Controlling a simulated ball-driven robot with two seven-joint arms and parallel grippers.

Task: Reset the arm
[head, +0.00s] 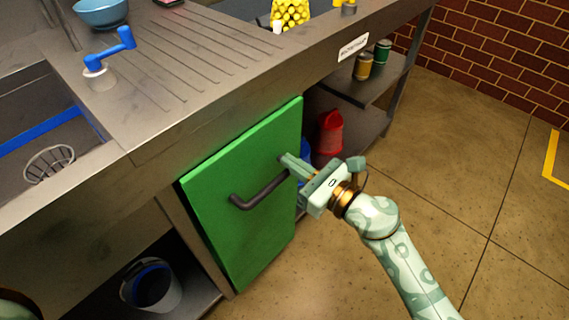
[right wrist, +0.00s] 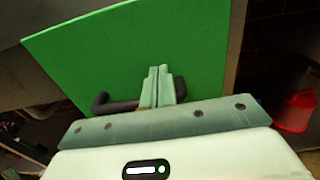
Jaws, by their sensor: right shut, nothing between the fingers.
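My right gripper (head: 287,160) is in front of the upper right part of a green cabinet door (head: 225,175), close to the upper end of its dark bar handle (head: 258,196). Its two fingers are together with nothing between them. In the right wrist view the shut fingers (right wrist: 158,72) point at the green door (right wrist: 130,50) and overlap the dark handle (right wrist: 110,105). I cannot tell whether they touch the handle. The door appears slightly ajar under the counter. My left gripper does not show.
Above the door is a metal counter (head: 200,85) with a sink and a blue-handled tap (head: 112,48). A red container (head: 330,132) and two cans stand on shelves at the right. A bucket (head: 152,285) stands at lower left. The floor (head: 440,190) at right is open.

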